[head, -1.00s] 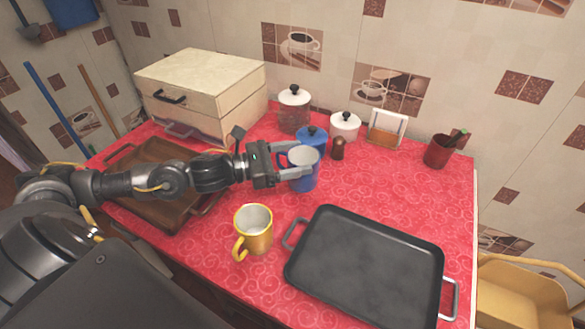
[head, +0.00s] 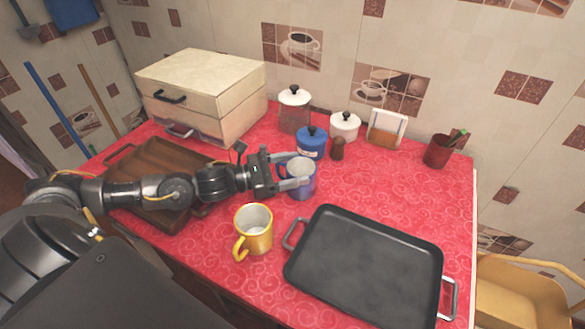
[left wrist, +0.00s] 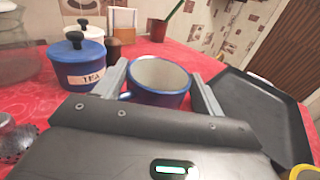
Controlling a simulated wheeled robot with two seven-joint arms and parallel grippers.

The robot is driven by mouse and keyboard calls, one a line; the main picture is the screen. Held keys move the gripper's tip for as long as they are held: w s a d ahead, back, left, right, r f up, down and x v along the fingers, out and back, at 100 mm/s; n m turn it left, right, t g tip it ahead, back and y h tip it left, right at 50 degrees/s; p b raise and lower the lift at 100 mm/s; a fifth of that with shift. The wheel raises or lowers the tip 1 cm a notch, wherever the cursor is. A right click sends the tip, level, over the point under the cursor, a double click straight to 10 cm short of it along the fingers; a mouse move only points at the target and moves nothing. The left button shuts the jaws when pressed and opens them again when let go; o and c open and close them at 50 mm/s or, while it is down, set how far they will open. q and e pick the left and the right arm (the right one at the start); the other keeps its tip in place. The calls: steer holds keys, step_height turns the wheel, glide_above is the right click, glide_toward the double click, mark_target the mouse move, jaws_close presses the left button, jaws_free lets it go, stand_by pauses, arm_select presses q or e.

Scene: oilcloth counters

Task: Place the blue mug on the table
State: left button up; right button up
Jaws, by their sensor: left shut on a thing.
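The blue mug (head: 302,180) is upright over the middle of the red table (head: 400,185). My left gripper (head: 296,170) comes from the left and is shut on the mug, one finger on either side. In the left wrist view the mug (left wrist: 158,97) shows its pale inside and blue rim between the two fingers. Its base is at or very close to the cloth; I cannot tell whether it touches. My right gripper is not in view.
A yellow mug (head: 254,236) and a black tray (head: 365,265) stand nearer. A blue tea canister (head: 311,145) and a brown shaker (head: 338,149) are close behind the mug. A wooden tray (head: 150,160) lies left. Bare cloth extends to the right.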

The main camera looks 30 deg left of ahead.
arm_select(q)
steer(key=o, duration=1.2)
steer(key=shift+s+a, duration=0.2)
steer(key=v, duration=0.5)
steer(key=shift+s+a+f+b, duration=0.1)
steer(key=shift+s+f+b, duration=0.05)
steer(key=shift+b, duration=0.25)
steer(key=v, duration=0.5)
steer(key=shift+s+a+r, duration=0.2)
steer(key=shift+s+a, duration=0.15)
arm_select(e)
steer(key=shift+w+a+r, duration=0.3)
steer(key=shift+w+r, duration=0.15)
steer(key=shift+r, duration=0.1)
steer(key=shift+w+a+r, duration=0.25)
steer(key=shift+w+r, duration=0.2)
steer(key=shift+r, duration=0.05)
